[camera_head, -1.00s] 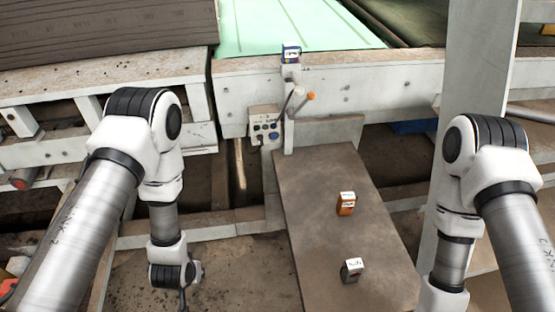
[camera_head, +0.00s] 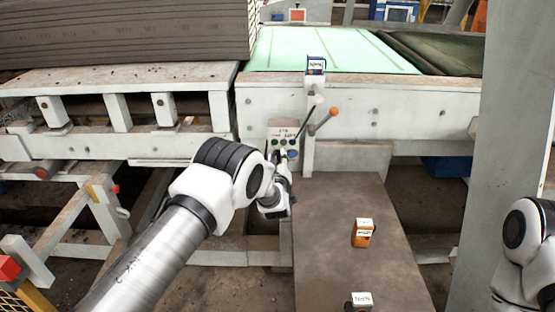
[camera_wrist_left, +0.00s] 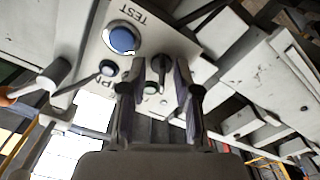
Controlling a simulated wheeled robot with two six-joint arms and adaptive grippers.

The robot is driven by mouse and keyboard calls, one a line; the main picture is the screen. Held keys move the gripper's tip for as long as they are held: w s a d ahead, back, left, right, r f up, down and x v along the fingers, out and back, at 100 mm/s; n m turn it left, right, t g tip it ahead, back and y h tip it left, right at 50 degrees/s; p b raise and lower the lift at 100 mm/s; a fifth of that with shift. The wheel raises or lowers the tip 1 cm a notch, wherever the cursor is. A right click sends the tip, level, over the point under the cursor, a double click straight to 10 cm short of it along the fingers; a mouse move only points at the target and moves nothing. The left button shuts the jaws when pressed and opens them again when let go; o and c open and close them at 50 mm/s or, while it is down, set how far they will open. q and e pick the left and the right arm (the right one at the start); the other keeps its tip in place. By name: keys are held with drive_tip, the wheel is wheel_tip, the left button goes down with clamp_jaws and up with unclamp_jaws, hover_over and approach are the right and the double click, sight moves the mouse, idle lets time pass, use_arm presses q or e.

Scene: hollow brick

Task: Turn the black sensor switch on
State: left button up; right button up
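The grey control box (camera_head: 284,132) stands on the machine's front, with buttons and switches. In the left wrist view its panel (camera_wrist_left: 93,50) shows a large blue button (camera_wrist_left: 122,39) by the word TEST, a dark knob (camera_wrist_left: 107,68) and a black toggle-like switch (camera_wrist_left: 156,66). My left gripper (camera_wrist_left: 160,82) is open, its fingers on either side of that switch; contact cannot be told. In the head view the left gripper (camera_head: 281,163) is at the box's lower part, partly hidden by my wrist. The switch's label is not readable. My right gripper is out of view.
An orange one (camera_head: 363,233) and a white-topped one (camera_head: 361,300) stand on the brown plate (camera_head: 330,215). Two levers with a white and an orange knob (camera_head: 333,111) stick out right of the control box.

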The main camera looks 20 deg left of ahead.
use_arm(q)
drive_tip(key=shift+a, duration=0.1)
drive_tip(key=shift+c, duration=0.3)
clamp_jaws()
drive_tip(key=shift+f+m+b, duration=0.15)
drive_tip(key=shift+m+b, duration=0.75)
drive_tip(key=shift+m, duration=0.5)
drive_tip(key=m+b, duration=0.1)
drive_tip(key=m, duration=0.1)
drive_tip(key=shift+m, duration=0.3)
drive_tip(key=m+b, duration=0.1)
drive_tip(key=m, duration=0.2)
drive_tip(key=shift+m+b, duration=0.5)
drive_tip(key=shift+m, duration=1.3)
